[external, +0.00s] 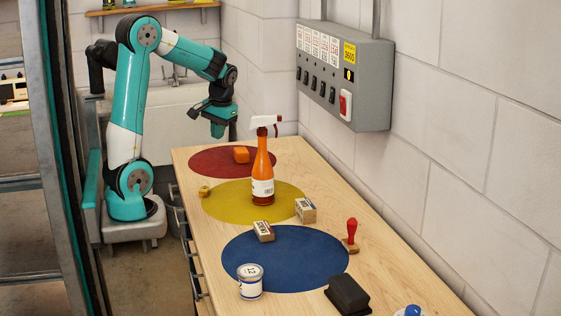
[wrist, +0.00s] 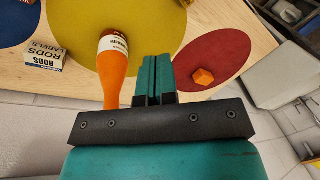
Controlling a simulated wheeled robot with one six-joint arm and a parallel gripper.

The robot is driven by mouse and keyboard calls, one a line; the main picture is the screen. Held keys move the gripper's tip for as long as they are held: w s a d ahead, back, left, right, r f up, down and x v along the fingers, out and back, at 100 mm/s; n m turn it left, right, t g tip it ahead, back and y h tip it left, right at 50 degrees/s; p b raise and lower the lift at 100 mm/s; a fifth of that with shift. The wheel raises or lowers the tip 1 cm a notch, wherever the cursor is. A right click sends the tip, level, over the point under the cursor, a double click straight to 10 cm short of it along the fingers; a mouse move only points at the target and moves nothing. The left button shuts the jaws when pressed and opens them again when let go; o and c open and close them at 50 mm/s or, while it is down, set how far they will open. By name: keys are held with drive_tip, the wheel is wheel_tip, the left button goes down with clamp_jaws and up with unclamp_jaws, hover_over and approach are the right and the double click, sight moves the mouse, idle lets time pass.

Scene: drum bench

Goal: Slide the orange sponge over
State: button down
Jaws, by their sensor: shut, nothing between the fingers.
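The orange sponge (external: 241,154), a small block, sits on the red disc (external: 215,170) at the far end of the bench. It also shows in the wrist view (wrist: 203,77), to the right of my fingers. My gripper (external: 219,131) hangs above the bench, behind and to the left of the sponge in the external view, apart from it. In the wrist view my gripper (wrist: 157,62) has its two teal fingers together with nothing between them. Nothing hides the sponge.
An orange spray bottle (external: 263,172) stands upright on the yellow disc (external: 226,208), close to the sponge. A small yellow block (external: 205,191) lies at the left edge. Boxes, a can (external: 250,281) and a red-handled stamp (external: 351,236) stand nearer. A wall panel (external: 346,72) hangs right.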

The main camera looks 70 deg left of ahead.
sight(240, 149)
drive_tip(key=w+a+f+n, duration=0.3)
drive_tip(key=w+a+f, duration=0.1)
drive_tip(key=a, duration=0.3)
drive_tip(key=w+a+f+n, duration=0.3)
drive_tip(key=w+a+f, duration=0.2)
drive_tip(key=a+f, duration=0.1)
drive_tip(key=w+a+f+n+p, duration=0.1)
drive_tip(key=w+a+f+n, duration=0.2)
drive_tip(key=a+f, duration=0.3)
drive_tip(key=shift+w+a+t, duration=0.2)
drive_tip(key=shift+w+a, duration=0.2)
drive_tip(key=shift+a, duration=0.35)
drive_tip(key=shift+w+a+t, duration=0.2)
drive_tip(key=shift+w+a, duration=0.15)
drive_tip(key=shift+a, duration=0.4)
drive_tip(key=shift+n, duration=0.3)
drive_tip(key=a+p, duration=0.4)
drive_tip(key=a, duration=0.8)
drive_tip(key=shift+f+p, duration=0.4)
drive_tip(key=shift+p, duration=0.3)
drive_tip(key=shift+f+b, duration=0.5)
drive_tip(key=shift+b, duration=0.15)
